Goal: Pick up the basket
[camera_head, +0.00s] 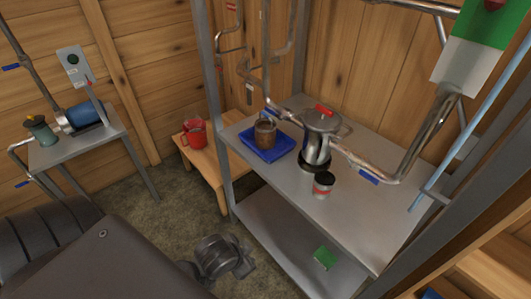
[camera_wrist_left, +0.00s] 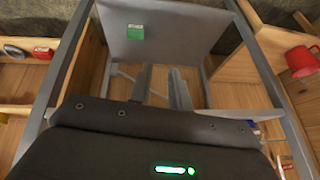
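No woven basket shows. On the metal table, a shallow blue tray-like container (camera_head: 283,151) holds a brown, mug-like vessel (camera_head: 265,133) with a handle. I cannot tell which of these is the basket. My left gripper (camera_head: 246,266) is low over the floor, in front of the metal table and well below and apart from the blue container. In the left wrist view, its two grey fingers (camera_wrist_left: 161,88) stand apart with nothing between them. My right gripper is in neither view.
A metal pot (camera_head: 321,140) and a dark can (camera_head: 323,184) stand beside the blue container, with pipes behind. The lower shelf (camera_head: 285,243) holds a green box (camera_head: 325,258). Red mugs (camera_head: 196,136) stand on a wooden bench. A pump table (camera_head: 75,146) is at left.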

